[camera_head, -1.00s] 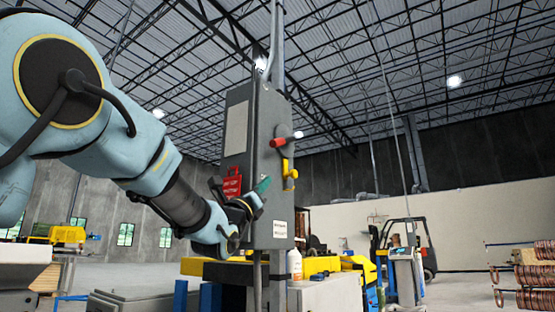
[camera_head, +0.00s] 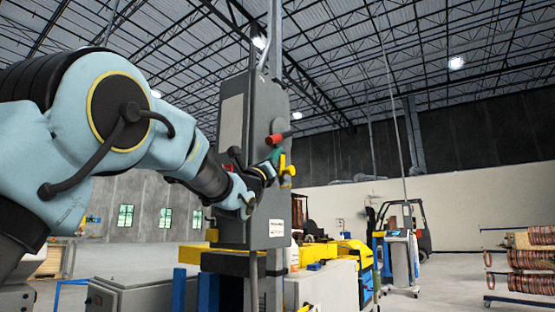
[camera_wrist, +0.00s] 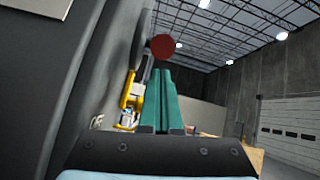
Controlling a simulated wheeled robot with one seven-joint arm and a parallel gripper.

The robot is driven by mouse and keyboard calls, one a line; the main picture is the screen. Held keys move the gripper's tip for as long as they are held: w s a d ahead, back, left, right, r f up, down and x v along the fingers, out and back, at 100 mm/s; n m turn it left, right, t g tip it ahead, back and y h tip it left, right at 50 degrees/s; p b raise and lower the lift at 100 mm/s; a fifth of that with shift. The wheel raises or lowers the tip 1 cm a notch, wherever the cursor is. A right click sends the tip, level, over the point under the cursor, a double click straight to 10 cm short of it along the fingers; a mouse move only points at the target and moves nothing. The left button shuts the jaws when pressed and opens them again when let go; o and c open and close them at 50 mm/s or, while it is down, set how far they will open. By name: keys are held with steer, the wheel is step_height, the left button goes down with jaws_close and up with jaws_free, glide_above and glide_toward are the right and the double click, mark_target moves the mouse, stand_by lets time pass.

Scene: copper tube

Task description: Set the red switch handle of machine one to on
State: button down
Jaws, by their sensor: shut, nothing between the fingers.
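The red switch handle (camera_head: 275,139) sticks out from the side of a tall grey electrical box (camera_head: 268,220). Its red round end also shows in the wrist view (camera_wrist: 162,47), just past my fingertips. My gripper (camera_head: 276,156) has green fingers, pressed together and empty. They are just below the red handle and beside the yellow part (camera_head: 287,170) on the box. In the wrist view my gripper (camera_wrist: 161,72) points up towards the red end. I cannot tell whether the fingers touch it. The handle's base is hidden in the wrist view.
Grey box wall (camera_wrist: 65,70) runs close along the left in the wrist view. Yellow and grey machinery (camera_head: 335,280) stands below the box. A forklift (camera_head: 405,225) and copper coils (camera_head: 530,260) are farther off to the right, with open floor between.

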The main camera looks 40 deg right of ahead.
steer(key=shift+a+r, duration=0.15)
steer(key=shift+r, duration=0.15)
steer(key=shift+a+r, duration=0.1)
